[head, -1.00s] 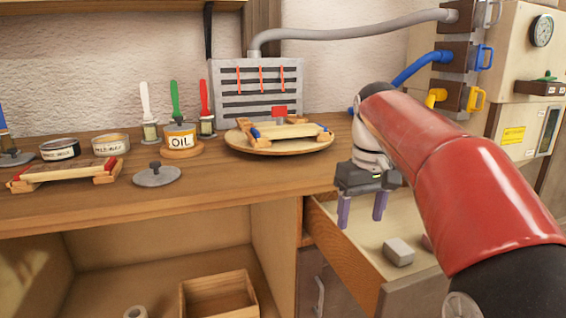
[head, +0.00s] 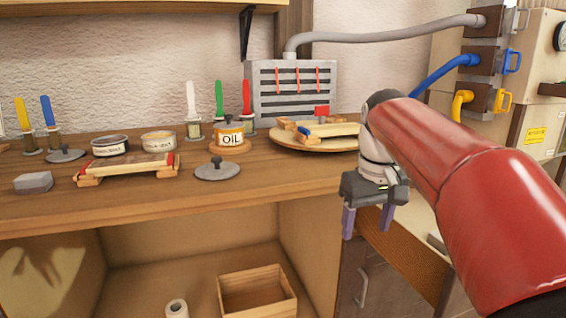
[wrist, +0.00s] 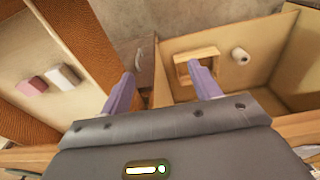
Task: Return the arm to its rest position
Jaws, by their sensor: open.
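My gripper (head: 368,221) hangs from my red arm at the right of the head view, in front of the bench edge and beside the open drawer. Its two purple fingers are spread, with nothing between them. In the wrist view my gripper (wrist: 162,88) points down, its fingers apart above the drawer front and the open shelf below the bench. My arm hides part of the round wooden plate and most of the drawer.
The open drawer (head: 405,243) holds a pink block (wrist: 33,86) and a pale block (wrist: 62,77). A wooden box (head: 257,292) and a white roll (head: 176,308) stand on the lower shelf.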

